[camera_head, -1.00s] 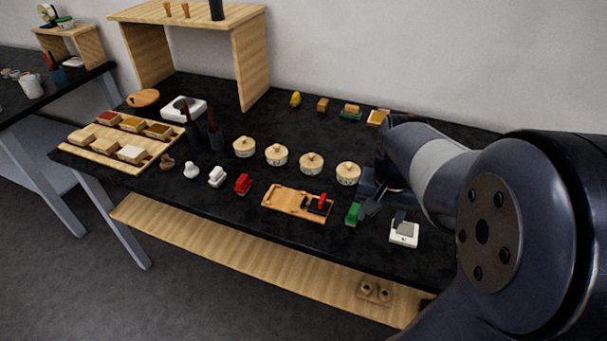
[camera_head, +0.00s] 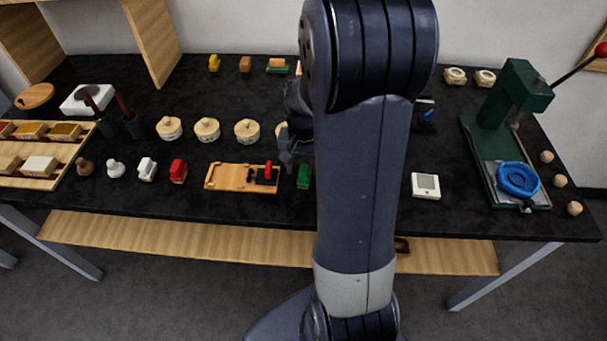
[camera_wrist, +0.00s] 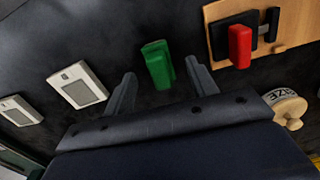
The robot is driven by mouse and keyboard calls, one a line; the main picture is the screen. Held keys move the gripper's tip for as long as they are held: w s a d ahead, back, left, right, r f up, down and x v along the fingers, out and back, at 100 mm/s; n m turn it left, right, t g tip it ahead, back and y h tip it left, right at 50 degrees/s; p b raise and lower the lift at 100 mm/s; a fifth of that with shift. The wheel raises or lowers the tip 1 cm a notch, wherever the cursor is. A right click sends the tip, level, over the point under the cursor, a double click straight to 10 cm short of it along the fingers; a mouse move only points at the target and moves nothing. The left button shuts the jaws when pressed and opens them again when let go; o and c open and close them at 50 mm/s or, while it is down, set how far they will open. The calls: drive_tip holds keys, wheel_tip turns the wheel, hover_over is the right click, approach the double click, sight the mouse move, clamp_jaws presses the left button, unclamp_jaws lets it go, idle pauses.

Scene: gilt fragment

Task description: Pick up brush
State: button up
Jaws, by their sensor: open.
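My gripper (camera_wrist: 162,82) is open and empty in the wrist view. A small green block-like object (camera_wrist: 157,65) stands between and slightly beyond its two fingers, not gripped. In the head view my gripper (camera_head: 288,158) is just left of my arm, and the green object (camera_head: 304,176) is close to it, partly hidden by the arm. I cannot tell for sure whether this green object is the brush. Two dark-red-handled tools (camera_head: 122,106), possibly brushes, stand in dark holders at the left, far from my gripper.
A wooden board with a red-handled tool (camera_head: 230,178) lies left of the green object. Round lidded pots (camera_head: 207,130) stand behind. A white square device (camera_head: 425,186) lies to the right.

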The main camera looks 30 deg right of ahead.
sight(304, 170)
drive_tip(key=shift+f, duration=1.5)
drive_tip(key=c, duration=1.1)
